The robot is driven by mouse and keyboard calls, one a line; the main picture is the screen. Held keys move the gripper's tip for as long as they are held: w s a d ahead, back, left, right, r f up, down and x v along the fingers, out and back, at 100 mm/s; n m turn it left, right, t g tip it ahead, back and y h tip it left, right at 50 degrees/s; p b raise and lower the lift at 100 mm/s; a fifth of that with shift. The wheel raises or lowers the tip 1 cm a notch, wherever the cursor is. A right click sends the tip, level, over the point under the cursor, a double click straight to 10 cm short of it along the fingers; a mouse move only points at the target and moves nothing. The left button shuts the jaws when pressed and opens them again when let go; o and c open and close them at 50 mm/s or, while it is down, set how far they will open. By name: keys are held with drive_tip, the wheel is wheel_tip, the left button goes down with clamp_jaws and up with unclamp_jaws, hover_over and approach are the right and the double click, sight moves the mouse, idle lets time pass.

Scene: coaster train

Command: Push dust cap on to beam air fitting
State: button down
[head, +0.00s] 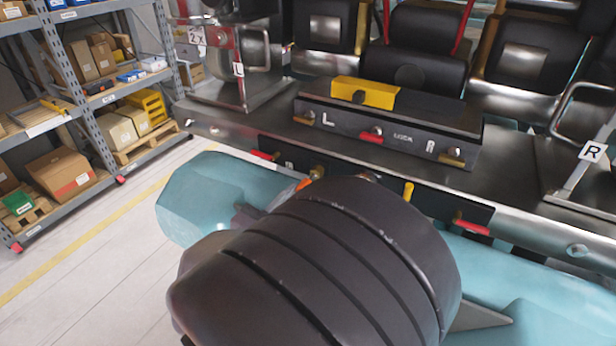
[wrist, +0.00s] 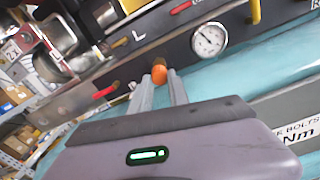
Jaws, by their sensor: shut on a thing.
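My gripper (wrist: 160,82) is shut on an orange dust cap (wrist: 159,76), which sits between its fingertips in the wrist view. A brass-brown air fitting (wrist: 158,63) on the dark beam panel shows directly beyond the cap, nearly in line with it. I cannot tell whether cap and fitting touch. In the head view, a sliver of the orange cap (head: 303,184) shows beside the brass fitting (head: 317,172), just above my black arm. My arm hides the gripper there.
A pressure gauge (wrist: 208,40) is right of the fitting. A red lever (head: 265,155) is left and another red lever (head: 472,228) right, with a yellow handle (head: 408,192) between. Shelves (head: 75,90) stand at left beyond clear floor.

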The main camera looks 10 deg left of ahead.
drive_tip(key=shift+b+x, duration=0.3)
drive_tip(key=shift+x, duration=1)
drive_tip(key=c, duration=1.2)
unclamp_jaws()
drive_tip(key=shift+o, duration=0.2)
